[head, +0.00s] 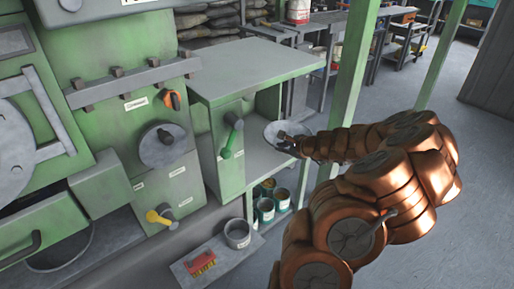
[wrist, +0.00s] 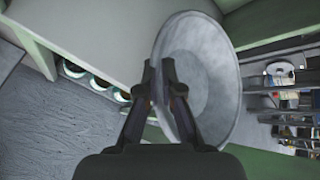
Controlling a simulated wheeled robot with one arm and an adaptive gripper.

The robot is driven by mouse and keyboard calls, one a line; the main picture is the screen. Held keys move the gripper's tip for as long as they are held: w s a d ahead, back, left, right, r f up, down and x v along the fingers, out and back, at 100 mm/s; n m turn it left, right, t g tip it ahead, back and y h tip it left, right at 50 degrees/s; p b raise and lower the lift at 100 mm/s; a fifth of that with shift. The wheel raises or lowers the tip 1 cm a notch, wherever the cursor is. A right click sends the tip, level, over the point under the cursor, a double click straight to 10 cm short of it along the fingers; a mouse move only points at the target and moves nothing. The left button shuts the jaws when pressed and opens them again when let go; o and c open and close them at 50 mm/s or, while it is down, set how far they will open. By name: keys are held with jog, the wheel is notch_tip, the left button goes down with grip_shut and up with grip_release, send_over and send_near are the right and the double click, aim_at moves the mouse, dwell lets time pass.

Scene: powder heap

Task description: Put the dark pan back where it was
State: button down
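A round, shallow grey metal pan (head: 287,131) is at the end of my arm, by the open front of the green cabinet. In the wrist view the pan (wrist: 212,85) is tilted up steeply, its hollow facing right. My gripper (head: 286,142) has its fingers on either side of the pan's near rim, and in the wrist view the gripper (wrist: 160,68) looks shut on that rim. The pan looks mid-grey rather than dark. A rounded dark-rimmed basin (head: 62,254) sits low under the machine at the left. It is partly hidden.
The green cabinet (head: 255,68) has a bare shelf inside and tins (head: 266,208) below. A low bench (head: 212,262) holds a red brush (head: 201,263) and a small grey pot (head: 237,234). A green post (head: 352,65) stands close to my arm. The floor at right is clear.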

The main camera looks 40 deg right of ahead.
jog(key=w, duration=0.3)
jog(key=w+b, duration=0.1)
jog(key=w, duration=0.3)
jog(key=w+a+f+b, duration=0.1)
jog(key=w, duration=0.3)
jog(key=shift+w+f, duration=0.1)
jog(key=shift+w, duration=0.05)
notch_tip(320, 180, down, 4)
jog(key=b, duration=0.2)
jog(key=shift+r+b, duration=0.25)
jog(key=shift+b, duration=0.05)
jog(key=c, duration=1.3)
grip_release()
jog(key=shift+r, duration=0.1)
jog(key=p+v, duration=0.3)
jog(key=v, duration=0.9)
jog(key=shift+p, duration=0.35)
jog(key=shift+a, duration=0.15)
